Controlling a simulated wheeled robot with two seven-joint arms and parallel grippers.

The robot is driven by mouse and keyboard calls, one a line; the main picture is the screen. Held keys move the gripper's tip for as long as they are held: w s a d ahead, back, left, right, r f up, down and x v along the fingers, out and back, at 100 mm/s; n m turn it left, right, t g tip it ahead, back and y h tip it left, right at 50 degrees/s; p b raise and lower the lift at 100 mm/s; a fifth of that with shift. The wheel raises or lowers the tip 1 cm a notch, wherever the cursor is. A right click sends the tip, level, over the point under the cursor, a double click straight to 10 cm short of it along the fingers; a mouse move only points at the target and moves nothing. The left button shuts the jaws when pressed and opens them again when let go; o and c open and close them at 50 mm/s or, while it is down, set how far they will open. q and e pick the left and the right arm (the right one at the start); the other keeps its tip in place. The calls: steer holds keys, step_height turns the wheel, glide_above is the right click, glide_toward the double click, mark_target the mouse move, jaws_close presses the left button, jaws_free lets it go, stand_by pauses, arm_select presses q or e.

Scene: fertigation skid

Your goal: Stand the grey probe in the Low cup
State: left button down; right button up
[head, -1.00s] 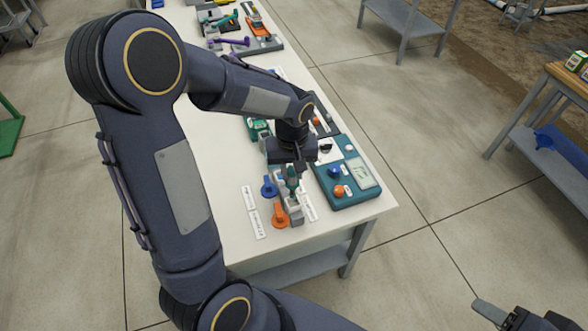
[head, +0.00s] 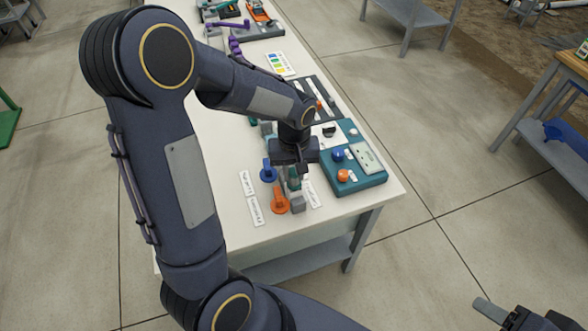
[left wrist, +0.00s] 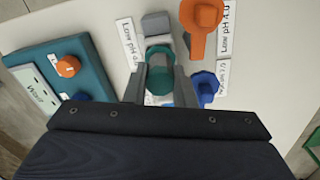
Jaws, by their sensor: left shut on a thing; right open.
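My left gripper (head: 294,168) points down over the near end of the white table. It is shut on a teal round-topped thing (left wrist: 158,78), which sits between its fingers in the left wrist view and shows under it in the head view (head: 294,183). A grey block (left wrist: 157,22) stands just beyond it. An orange piece (head: 280,200) and a blue piece (head: 269,170) stand beside it, with white labels (head: 254,199); one reads "pH 4.0". I cannot make out a grey probe or tell which piece is the Low cup. My right gripper (head: 500,312) is open and empty, off the table.
A teal meter box (head: 370,177) with orange and blue knobs stands close on the right. A dark tray (head: 312,95) and a colour-striped card (head: 279,64) lie farther back. The table's left side is mostly clear.

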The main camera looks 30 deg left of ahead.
arm_select(q)
steer(key=shift+f, duration=0.15)
steer(key=c, duration=1.1)
jaws_free()
steer(key=shift+r+p, duration=2.75)
steer(key=shift+r, duration=0.85)
steer(key=shift+f, duration=0.1)
steer(key=s+d+r+m+t+h, duration=0.1)
steer(key=s+r+t, duration=0.1)
steer(key=s, duration=0.3)
steer(key=s+d+r+m+t+h, duration=0.1)
steer(key=s+r+m, duration=0.1)
steer(key=s+r, duration=0.3)
steer(key=s+d+r+m+t+h, duration=0.1)
steer(key=s+d+r+m+t, duration=0.1)
steer(key=s+r, duration=0.2)
steer(key=shift+s+d+r+t+h, duration=0.1)
steer(key=shift+s+t+h, duration=0.25)
steer(key=shift+s, duration=1.15)
